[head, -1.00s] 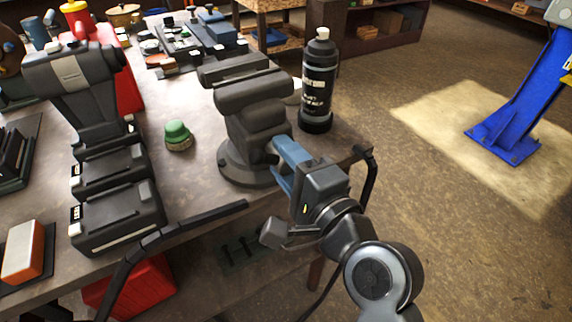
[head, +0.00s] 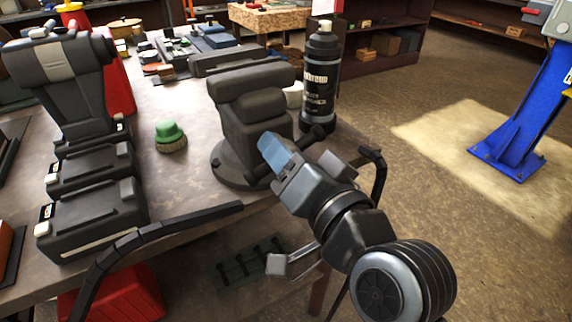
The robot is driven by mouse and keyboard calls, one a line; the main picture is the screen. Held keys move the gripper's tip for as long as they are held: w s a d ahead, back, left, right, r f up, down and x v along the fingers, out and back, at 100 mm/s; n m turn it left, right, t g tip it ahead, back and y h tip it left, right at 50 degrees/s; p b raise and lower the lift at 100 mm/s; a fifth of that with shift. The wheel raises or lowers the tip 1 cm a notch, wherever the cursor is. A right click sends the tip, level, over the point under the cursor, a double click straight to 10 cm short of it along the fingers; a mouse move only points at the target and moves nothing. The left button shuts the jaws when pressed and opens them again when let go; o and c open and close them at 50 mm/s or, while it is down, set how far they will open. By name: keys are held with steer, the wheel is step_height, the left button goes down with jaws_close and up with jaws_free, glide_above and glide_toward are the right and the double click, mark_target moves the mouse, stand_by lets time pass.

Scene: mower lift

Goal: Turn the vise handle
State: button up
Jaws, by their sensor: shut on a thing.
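The dark grey vise (head: 250,105) stands on its round base at the right front corner of the workbench. A dark handle bar with a rounded knob (head: 318,133) shows at its front right, just beyond my gripper. My gripper (head: 274,152) has blue fingers and reaches in from the lower right to the front of the vise. It is tilted and shut on the vise handle. The fingers and wrist hide most of the handle and the exact grip.
Black curved bars (head: 375,175) rise at the bench's front edge. Open floor lies right.

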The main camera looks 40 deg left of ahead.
steer(key=n+b, duration=0.3)
steer(key=shift+f+n, duration=0.3)
steer(key=shift+f, duration=0.05)
steer(key=n+b, duration=0.6)
steer(key=n, duration=0.1)
steer(key=shift+n+b, duration=0.3)
steer(key=shift+n, duration=0.1)
steer(key=shift+r+n+b, duration=0.1)
steer(key=shift+n+b, duration=0.9)
steer(key=shift+n, duration=0.3)
steer(key=shift+r, duration=0.1)
steer(key=o, duration=1)
steer(key=shift+o, duration=0.2)
